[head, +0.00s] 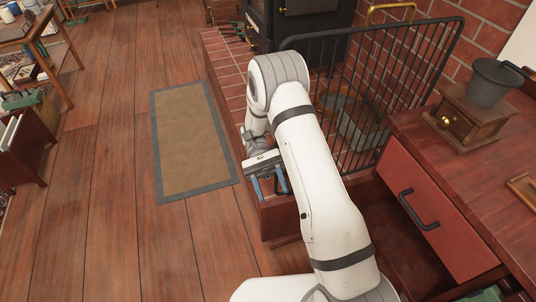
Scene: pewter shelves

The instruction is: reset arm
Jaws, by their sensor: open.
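My white arm reaches up from the bottom of the head view and bends down at its far end. My gripper (268,186) points downward beside the low brick hearth, near its front corner. Its fingers look bluish and are spread apart. I see nothing held between them, though the arm hides part of that area.
A black metal fireguard (400,85) stands just right of my arm. A red-drawer desk (440,215) with a small wooden box (468,120) and grey pot (493,82) is at the right. A brown mat (191,140) lies on open wooden floor at the left.

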